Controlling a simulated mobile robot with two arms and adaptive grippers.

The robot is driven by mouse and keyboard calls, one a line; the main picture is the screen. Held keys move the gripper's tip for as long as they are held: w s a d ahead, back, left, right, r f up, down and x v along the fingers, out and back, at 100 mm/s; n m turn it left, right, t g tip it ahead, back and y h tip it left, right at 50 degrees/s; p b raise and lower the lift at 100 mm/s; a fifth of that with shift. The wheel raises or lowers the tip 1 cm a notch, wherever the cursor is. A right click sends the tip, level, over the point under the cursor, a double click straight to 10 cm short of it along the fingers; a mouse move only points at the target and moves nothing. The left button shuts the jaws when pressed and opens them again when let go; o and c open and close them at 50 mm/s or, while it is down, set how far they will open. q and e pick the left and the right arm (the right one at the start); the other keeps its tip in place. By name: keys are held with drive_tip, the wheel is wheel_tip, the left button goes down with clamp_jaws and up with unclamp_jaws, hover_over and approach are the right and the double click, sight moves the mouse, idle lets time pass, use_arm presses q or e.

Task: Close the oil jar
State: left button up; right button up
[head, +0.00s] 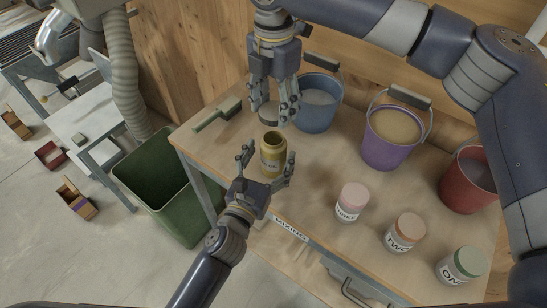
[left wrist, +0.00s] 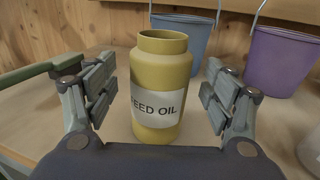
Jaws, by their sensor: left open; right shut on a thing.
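The yellow oil jar (head: 272,160), labelled FEED OIL, stands upright on the table with its mouth uncovered. It also shows in the left wrist view (left wrist: 160,85). My left gripper (head: 266,169) is open, with a finger on each side of the jar; in the left wrist view gaps show between fingers and jar. My right gripper (head: 275,113), coming from above, is shut on a grey round lid (head: 269,116). The lid is just behind and above the jar's mouth in the head view, apart from it.
A green-handled brush (head: 217,115) lies left of the jar. Blue (head: 318,112), purple (head: 388,150) and red (head: 468,188) buckets stand behind and right. Lidded jars, pink (head: 350,202), orange (head: 405,232) and green (head: 461,266), line the front. A green bin (head: 180,205) stands left of the table.

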use_arm(q)
drive_tip(key=shift+x, duration=1.4)
drive_tip(key=c, duration=1.6)
use_arm(e)
hover_over(274, 137)
drive_tip(key=shift+f, duration=2.5)
drive_tip(key=shift+f, duration=0.9)
drive_tip(key=shift+f, duration=0.5)
